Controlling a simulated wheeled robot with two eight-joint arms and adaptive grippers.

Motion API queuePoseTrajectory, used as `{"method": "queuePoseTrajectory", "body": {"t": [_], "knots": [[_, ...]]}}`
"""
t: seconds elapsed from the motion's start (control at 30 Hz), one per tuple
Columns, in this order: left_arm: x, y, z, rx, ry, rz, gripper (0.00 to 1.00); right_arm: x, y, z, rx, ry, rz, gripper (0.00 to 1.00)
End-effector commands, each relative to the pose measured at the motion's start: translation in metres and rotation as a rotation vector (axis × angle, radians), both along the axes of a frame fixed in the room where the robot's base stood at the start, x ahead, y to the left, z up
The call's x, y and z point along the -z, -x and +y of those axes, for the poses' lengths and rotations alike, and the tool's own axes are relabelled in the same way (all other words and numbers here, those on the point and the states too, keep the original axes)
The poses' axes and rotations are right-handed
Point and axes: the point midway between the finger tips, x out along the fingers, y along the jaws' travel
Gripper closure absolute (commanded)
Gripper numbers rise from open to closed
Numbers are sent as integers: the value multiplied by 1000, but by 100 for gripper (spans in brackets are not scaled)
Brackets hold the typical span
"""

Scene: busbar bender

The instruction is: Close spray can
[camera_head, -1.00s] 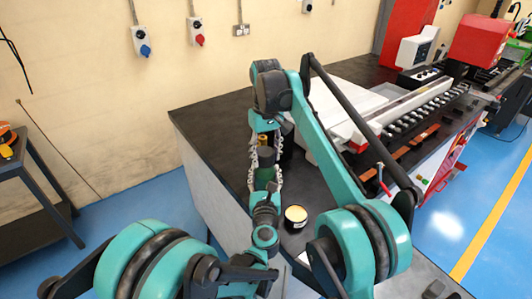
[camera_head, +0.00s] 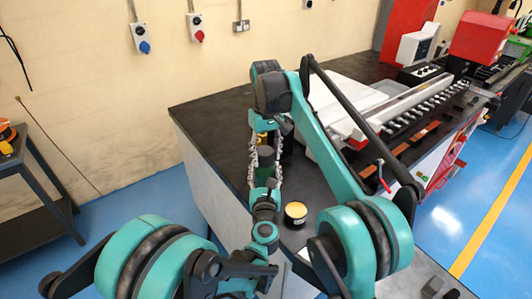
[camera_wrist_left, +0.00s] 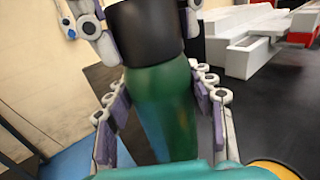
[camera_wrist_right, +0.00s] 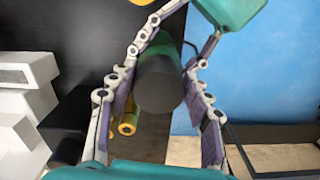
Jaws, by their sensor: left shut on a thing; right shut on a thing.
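The spray can has a green body and a black cap. My left gripper (camera_head: 264,178) is shut on the green body (camera_wrist_left: 162,100), with padded fingers on both sides in the left wrist view. My right gripper (camera_head: 265,142) comes from above and is shut on the black cap (camera_wrist_right: 160,82). The cap also shows in the left wrist view (camera_wrist_left: 145,32), directly above the body, its lower rim covering the body's top. I cannot tell whether the cap is seated. The can is upright between the grippers in the head view, and its nozzle is hidden.
A black table (camera_head: 202,118) lies beneath the grippers. A yellow-topped round container (camera_head: 295,212) stands on it, right of my left gripper. Yellow cylinders (camera_wrist_right: 128,122) lie beyond the cap in the right wrist view. White and red bender machinery (camera_head: 400,120) fills the table's right side.

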Motion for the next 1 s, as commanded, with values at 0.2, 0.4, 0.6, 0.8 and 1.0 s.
{"method": "queuePoseTrajectory", "body": {"t": [0.2,0.4,0.6,0.8,1.0], "knots": [[0,0,0,0,0,0,98,2,0,0,0,0,0,27],[0,0,0,0,0,0,98,2,0,0,0,0,0,26],[0,0,0,0,0,0,98,-3,0,0,0,0,0,26],[0,0,0,0,0,0,98,-33,-1,0,0,0,0,26],[0,0,0,0,0,0,98,-59,-1,0,0,0,0,26]]}}
